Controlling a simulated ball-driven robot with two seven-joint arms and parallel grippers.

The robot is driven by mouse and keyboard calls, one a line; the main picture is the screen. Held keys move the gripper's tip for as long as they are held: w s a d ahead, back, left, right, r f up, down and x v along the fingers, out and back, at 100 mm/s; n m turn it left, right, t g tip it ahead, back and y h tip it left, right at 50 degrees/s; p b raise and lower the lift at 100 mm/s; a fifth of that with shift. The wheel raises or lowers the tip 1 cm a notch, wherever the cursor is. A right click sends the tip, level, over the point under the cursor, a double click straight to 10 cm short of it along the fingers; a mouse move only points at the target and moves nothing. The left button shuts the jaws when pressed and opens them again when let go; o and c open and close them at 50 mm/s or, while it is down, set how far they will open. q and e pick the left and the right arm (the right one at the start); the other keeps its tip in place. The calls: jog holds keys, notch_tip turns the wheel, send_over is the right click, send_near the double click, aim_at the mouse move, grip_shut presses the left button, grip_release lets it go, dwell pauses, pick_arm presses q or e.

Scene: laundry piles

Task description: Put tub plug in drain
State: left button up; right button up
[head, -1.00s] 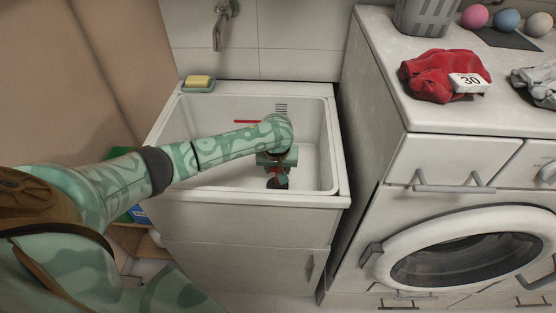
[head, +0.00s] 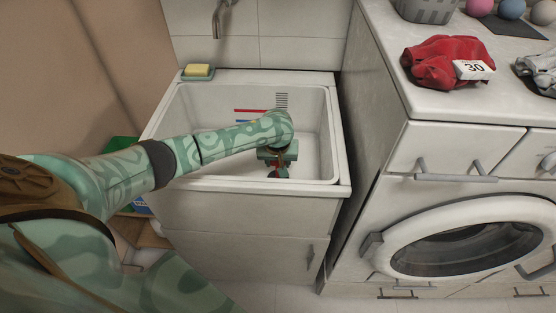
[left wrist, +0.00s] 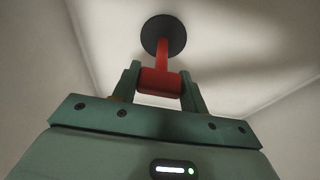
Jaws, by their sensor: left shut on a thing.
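The tub plug, a black disc with a red handle, shows in the left wrist view (left wrist: 163,34). My left gripper (left wrist: 160,82) is shut on the red handle, and the disc sticks out beyond the fingertips. In the head view my left gripper (head: 278,158) is inside the white sink basin (head: 208,110), near its front right part. I see no drain hole; the arm, gripper and front rim hide part of the basin floor. My right gripper is not in view.
Overflow slots (head: 281,100) and red and blue stripes mark the basin's back wall. A yellow sponge (head: 198,70) lies on the back left rim, and a faucet (head: 217,20) hangs above. The washer counter (head: 400,70) with a red cloth (head: 440,62) stands to the right.

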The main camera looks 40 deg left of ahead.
pick_arm(q)
jog(key=shift+f, duration=0.2)
jog(key=o, duration=1.4)
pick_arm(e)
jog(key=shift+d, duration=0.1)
pick_arm(q)
jog(key=p+v, duration=1)
jog(key=v, duration=0.6)
jog(key=shift+w+r, duration=0.1)
jog(key=shift+r, duration=0.1)
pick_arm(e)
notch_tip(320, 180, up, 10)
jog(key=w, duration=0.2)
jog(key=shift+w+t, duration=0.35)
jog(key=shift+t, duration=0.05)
